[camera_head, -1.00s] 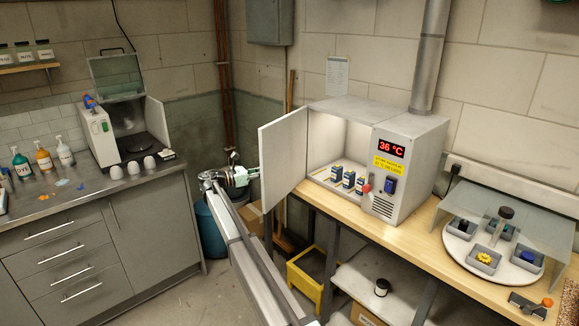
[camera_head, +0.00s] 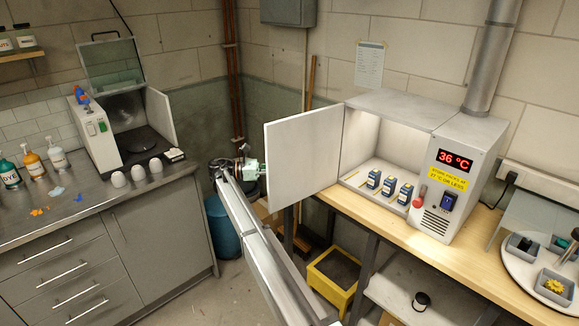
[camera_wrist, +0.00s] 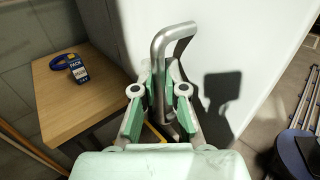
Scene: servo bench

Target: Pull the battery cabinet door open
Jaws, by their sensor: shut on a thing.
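The battery cabinet (camera_head: 400,112) stands on the wooden bench, and its white door (camera_head: 304,155) is swung wide open to the left. My gripper (camera_head: 254,169) is at the door's outer side near the free edge, partly hidden by the door. In the wrist view, my gripper (camera_wrist: 161,95) is shut on the bent metal door handle (camera_wrist: 176,38), with the white door panel (camera_wrist: 235,50) beside it. Several dark blue battery packs (camera_head: 389,187) stand upright inside the lit cabinet. The handle is hidden in the head view.
The cabinet's display (camera_head: 456,161) reads 36 °C. A round tray (camera_head: 515,250) with small bins is at right. A grey counter (camera_head: 100,205) is at left; floor lies between.

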